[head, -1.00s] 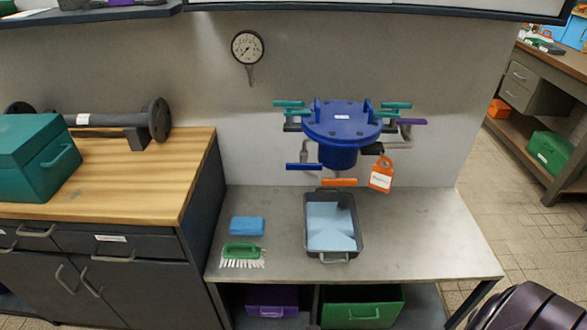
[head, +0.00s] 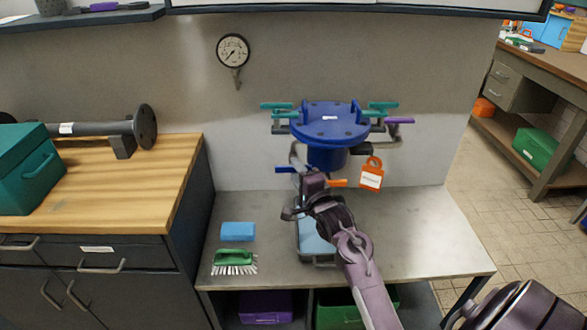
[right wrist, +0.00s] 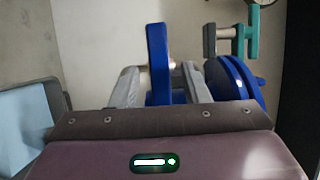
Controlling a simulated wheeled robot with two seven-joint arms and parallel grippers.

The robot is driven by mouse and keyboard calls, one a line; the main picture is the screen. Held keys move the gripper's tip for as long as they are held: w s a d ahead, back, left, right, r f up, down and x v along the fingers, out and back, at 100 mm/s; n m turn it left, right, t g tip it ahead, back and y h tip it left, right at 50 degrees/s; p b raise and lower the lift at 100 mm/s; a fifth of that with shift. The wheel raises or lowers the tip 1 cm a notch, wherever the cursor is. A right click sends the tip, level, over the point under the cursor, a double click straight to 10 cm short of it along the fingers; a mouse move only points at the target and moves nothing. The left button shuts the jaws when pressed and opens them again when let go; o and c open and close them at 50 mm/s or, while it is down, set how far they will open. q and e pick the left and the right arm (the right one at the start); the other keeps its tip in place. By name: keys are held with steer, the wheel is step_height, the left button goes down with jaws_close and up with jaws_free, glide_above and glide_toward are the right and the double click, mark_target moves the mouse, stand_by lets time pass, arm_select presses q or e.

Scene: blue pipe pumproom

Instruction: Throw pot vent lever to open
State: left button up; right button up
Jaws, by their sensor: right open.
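The blue pot (head: 328,125) with its round bolted lid is mounted at the wall, with several coloured levers around it. A blue lever (head: 285,170) is at its lower left, an orange lever (head: 338,183) below, teal levers (head: 277,106) beside the lid and a purple lever (head: 400,121) at right. I cannot read which is the vent. My right gripper (head: 300,191) is open in front of the pot's lower left. In the right wrist view the blue lever (right wrist: 157,60) shows between the grey fingers, not clasped. My left gripper is out of view.
An orange tag (head: 371,175) hangs right of the pot. Below, my right arm partly hides a dark tray (head: 302,258) on the grey bench (head: 420,245). A blue sponge (head: 238,231) and green brush (head: 234,259) lie left of it. A gauge (head: 233,50) is on the wall.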

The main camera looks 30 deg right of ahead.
steer(key=shift+w+d, duration=0.2)
steer(key=shift+w, duration=1)
